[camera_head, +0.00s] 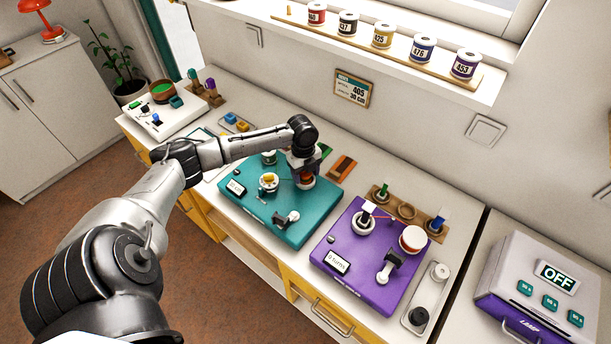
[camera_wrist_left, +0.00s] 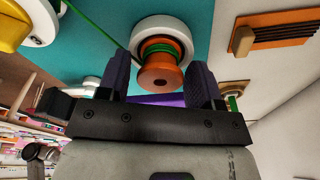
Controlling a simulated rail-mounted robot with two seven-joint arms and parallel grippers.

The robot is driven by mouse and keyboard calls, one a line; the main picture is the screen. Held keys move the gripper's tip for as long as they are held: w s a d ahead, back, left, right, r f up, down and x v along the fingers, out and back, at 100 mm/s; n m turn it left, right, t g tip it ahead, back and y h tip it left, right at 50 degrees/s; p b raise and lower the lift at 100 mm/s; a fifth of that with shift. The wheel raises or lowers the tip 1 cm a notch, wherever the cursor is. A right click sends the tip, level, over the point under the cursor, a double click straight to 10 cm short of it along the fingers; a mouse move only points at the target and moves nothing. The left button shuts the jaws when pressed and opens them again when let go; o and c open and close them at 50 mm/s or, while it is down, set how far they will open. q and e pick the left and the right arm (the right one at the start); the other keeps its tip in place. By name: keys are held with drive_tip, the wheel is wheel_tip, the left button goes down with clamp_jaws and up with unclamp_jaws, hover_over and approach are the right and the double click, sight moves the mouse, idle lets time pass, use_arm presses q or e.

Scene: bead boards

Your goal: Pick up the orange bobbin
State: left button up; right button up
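The orange bobbin (camera_wrist_left: 158,76) has green thread wound on it and sits at a round white mount in the left wrist view. In the head view it shows as a small orange-red patch (camera_head: 306,181) at the right part of the teal board (camera_head: 300,232), partly hidden by my gripper. My left gripper (camera_wrist_left: 160,78) is open, with one dark finger on each side of the bobbin. A narrow gap seems to show at the left finger; contact at the right finger is unclear. The left gripper is also over the teal board in the head view (camera_head: 304,170). My right gripper is not in view.
A yellow bobbin (camera_head: 268,179) on a white mount and a crank (camera_head: 286,218) stand on the teal board. A purple board (camera_head: 350,268) lies to the right, with a wooden bobbin rack (camera_head: 406,212) behind it. A grey box reading OFF (camera_head: 535,290) stands far right.

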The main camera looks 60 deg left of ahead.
use_arm(q)
drive_tip(key=c, duration=0.7)
drive_tip(key=shift+r, duration=0.1)
